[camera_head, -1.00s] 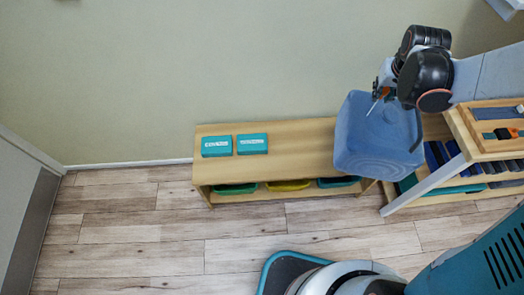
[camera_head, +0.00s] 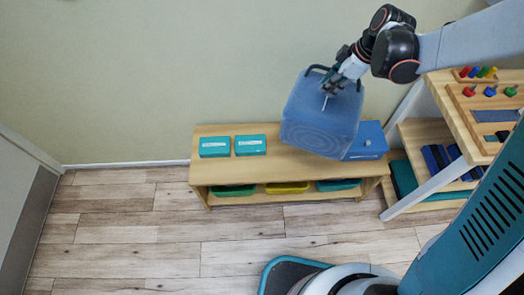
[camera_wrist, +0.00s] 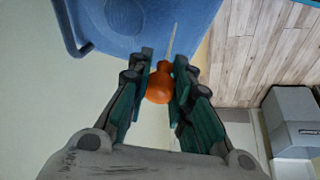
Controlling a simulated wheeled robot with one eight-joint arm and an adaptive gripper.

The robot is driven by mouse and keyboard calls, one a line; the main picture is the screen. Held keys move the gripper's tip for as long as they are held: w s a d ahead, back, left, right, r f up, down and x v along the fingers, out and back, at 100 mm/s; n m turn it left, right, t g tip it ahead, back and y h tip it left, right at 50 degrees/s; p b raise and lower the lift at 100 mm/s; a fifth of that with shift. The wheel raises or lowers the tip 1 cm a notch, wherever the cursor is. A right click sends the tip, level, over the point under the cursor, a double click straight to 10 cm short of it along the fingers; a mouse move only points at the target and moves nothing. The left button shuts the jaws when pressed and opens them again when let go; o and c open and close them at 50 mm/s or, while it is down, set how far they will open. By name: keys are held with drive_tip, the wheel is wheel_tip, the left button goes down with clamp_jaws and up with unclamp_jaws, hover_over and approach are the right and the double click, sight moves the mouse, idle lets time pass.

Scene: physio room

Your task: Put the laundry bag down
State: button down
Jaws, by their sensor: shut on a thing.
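The blue laundry bag (camera_head: 318,118) hangs from my gripper (camera_head: 347,84), tilted, in front of the wall and over the right part of the low wooden bench (camera_head: 293,168) in the head view. I cannot tell whether its underside touches the bench. In the wrist view the bag (camera_wrist: 150,22) fills the top, with a dark blue handle at its left. My gripper (camera_wrist: 160,82) is closed around an orange knob-like piece (camera_wrist: 160,84) with a thin pale strip running towards the bag. How this piece joins the bag is not clear.
Two teal boxes (camera_head: 214,147) (camera_head: 250,145) lie on the bench's left and middle. A blue box (camera_head: 368,141) stands at its right end, partly behind the bag. Coloured bins (camera_head: 287,187) sit below. A wooden shelf unit (camera_head: 440,130) with pegs and blue items stands right.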

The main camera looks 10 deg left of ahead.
drive_tip(key=a+f+n+b, duration=0.2)
drive_tip(key=f+b, duration=0.2)
drive_tip(key=f, duration=0.6)
drive_tip(key=a+f+n+g+b, duration=0.1)
drive_tip(key=a+f+n+b, duration=0.1)
drive_tip(key=f, duration=0.8)
drive_tip(key=shift+n+g+b, duration=0.3)
drive_tip(key=shift+n+b, duration=0.2)
drive_tip(key=shift+b, duration=0.4)
drive_tip(key=c, duration=1.4)
unclamp_jaws()
drive_tip(key=shift+s, duration=0.15)
drive_tip(key=shift+d+r, duration=0.1)
